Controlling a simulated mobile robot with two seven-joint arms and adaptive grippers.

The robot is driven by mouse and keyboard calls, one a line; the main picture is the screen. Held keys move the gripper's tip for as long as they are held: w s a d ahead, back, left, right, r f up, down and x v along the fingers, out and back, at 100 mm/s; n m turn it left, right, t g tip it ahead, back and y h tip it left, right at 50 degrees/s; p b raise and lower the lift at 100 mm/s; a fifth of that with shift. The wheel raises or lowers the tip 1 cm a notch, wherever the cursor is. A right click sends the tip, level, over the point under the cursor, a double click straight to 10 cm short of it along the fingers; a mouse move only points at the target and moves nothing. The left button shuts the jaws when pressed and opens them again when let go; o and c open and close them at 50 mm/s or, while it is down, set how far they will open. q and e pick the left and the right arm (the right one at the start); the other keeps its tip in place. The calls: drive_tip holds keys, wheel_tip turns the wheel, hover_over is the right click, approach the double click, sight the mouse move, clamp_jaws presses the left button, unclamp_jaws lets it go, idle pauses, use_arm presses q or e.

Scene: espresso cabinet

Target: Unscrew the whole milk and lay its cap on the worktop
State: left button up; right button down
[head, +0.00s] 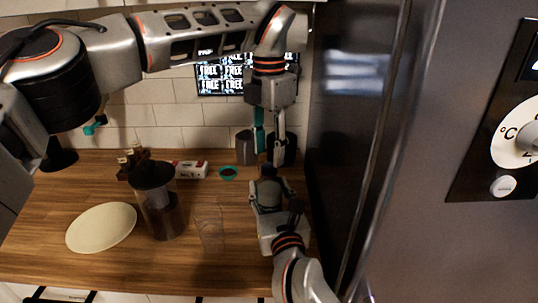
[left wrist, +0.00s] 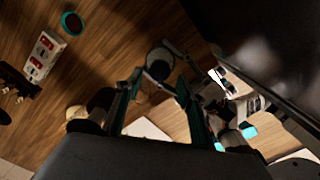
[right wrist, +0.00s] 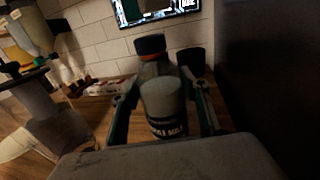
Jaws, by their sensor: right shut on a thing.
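The whole milk bottle (right wrist: 165,100) stands upright in the right wrist view, with a pale body and dark lettered label. Its dark cap (right wrist: 150,46) with an orange band sits on the neck; the cap also shows in the head view (head: 268,170). My right gripper (head: 268,190) is shut around the bottle's body, one finger on each side. My left gripper (head: 269,156) points down above the cap with its fingers apart and nothing between them. In the left wrist view, the bottle top (left wrist: 160,62) appears beyond the left fingertips.
A clear glass (head: 210,228), a dark-lidded canister (head: 158,205) and a pale round plate (head: 102,227) stand left of the bottle. A small teal bowl (head: 228,173) and a red-white box (head: 190,169) are behind. The fridge (head: 350,130) closes off the right side.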

sight(269, 166)
use_arm(q)
drive_tip(key=shift+d+r+m, duration=0.1)
drive_tip(key=shift+r+m, duration=1.3)
drive_tip(key=shift+r, duration=0.1)
drive_tip(key=shift+f, duration=3.85)
clamp_jaws()
drive_tip(key=n, duration=0.6)
drive_tip(key=shift+r+n, duration=0.1)
drive_tip(key=shift+n, duration=0.2)
drive_tip(key=n, duration=0.6)
